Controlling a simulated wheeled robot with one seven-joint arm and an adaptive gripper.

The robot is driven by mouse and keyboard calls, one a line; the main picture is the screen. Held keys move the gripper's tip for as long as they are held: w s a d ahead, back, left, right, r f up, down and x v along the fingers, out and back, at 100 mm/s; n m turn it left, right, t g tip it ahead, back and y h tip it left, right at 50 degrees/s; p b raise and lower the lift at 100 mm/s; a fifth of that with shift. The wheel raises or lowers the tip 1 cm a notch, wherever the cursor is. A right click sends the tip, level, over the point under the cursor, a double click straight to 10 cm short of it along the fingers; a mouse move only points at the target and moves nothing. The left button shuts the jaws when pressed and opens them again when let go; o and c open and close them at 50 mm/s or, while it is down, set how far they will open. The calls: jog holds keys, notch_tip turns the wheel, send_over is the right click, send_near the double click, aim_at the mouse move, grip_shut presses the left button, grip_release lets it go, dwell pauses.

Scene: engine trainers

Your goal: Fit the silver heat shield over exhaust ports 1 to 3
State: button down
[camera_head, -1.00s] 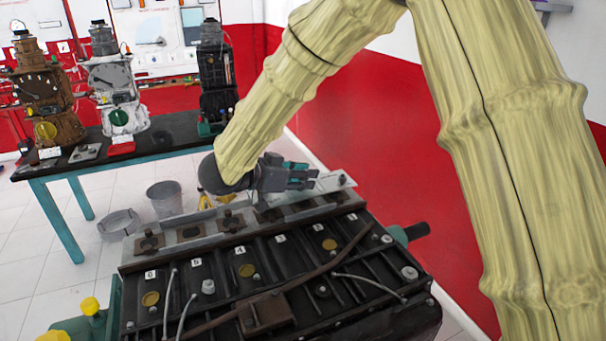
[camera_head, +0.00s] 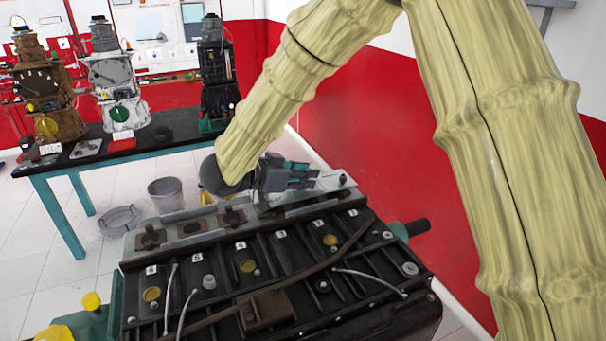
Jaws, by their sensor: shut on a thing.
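The engine (camera_head: 300,290) is a dark block with numbered tags along its top. Its pale exhaust-side flange (camera_head: 172,236) runs along the far edge. Exposed ports with brown fittings (camera_head: 150,238) show at the left end, by tags 6 to 4. The silver heat shield (camera_head: 342,181) is at the right end of that edge, over the area beside tags 3 to 1. My gripper (camera_head: 312,176) is shut on it from above and behind. My gripper and arm hide part of the shield; I cannot tell whether it touches the flange.
A dark table (camera_head: 160,135) with several engine trainers stands behind on the left. A grey bucket (camera_head: 165,194) and a low basin (camera_head: 120,220) are on the floor. A red and white wall (camera_head: 370,130) rises on the right. Green and yellow parts (camera_head: 90,315) flank the engine's left end.

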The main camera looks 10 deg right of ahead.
jog(key=shift+f, duration=0.8)
dwell(0.8)
jog(key=c, duration=1.1)
grip_release()
